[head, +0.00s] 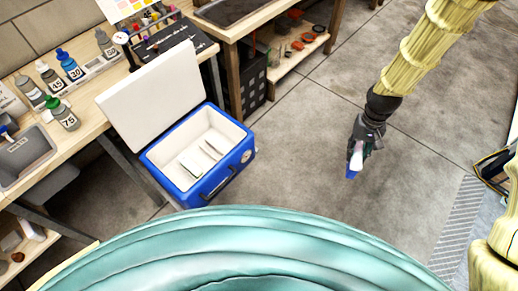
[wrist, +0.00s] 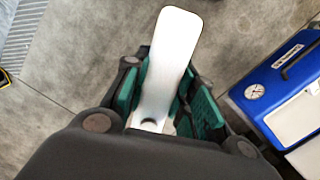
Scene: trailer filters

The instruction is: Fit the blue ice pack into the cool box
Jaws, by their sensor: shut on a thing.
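The cool box (head: 196,184) is blue with a white inside and stands on the floor left of centre. Its white lid (head: 160,98) stands open toward the back left. Pale flat pieces or dividers lie inside. In the wrist view, part of the box (wrist: 268,92) shows at the right, with a round dial and a dark handle. My gripper (head: 356,158) is shut on the ice pack, above the floor to the right of the box and apart from it. The pack shows a blue end (head: 351,173) in the head view and a long white face (wrist: 168,60) in the wrist view.
A wooden workbench (head: 92,95) with bottles and a grey tray runs along the left, behind the box. A second bench (head: 232,32) with a low shelf stands at the back. The concrete floor (head: 295,145) between box and gripper is clear.

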